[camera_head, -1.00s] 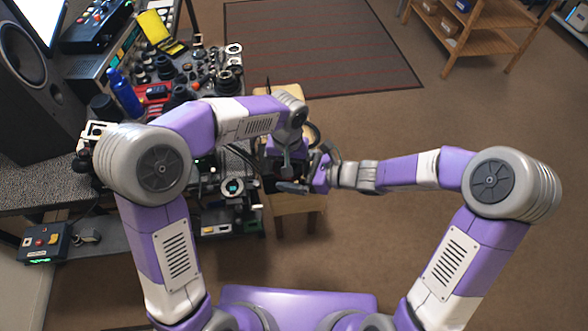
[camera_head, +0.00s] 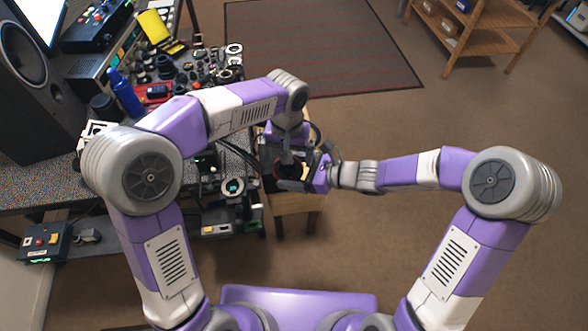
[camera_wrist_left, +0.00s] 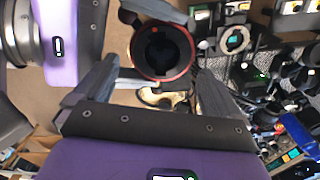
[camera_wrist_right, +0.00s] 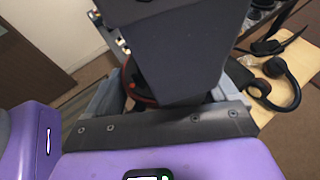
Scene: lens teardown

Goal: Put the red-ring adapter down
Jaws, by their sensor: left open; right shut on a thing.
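The red-ring adapter (camera_wrist_left: 162,50) is a dark round tube with a thin red rim. In the left wrist view it faces the camera, just beyond my left gripper (camera_wrist_left: 153,72), whose fingers are spread apart and empty. My right gripper (camera_head: 300,181) is shut on the adapter; one of its grey fingers crosses the top of the ring in the left wrist view. In the right wrist view only an orange-red edge of the adapter (camera_wrist_right: 128,76) shows, as my dark left gripper hides most of it. In the head view both grippers crowd together over the wooden stool (camera_head: 290,204).
Black headphones (camera_wrist_right: 278,88) lie on the light wooden top in the right wrist view. The crowded bench (camera_head: 60,190) on the left holds several lens parts, a blue bottle (camera_head: 125,95) and a speaker (camera_head: 35,95). The floor to the right is open.

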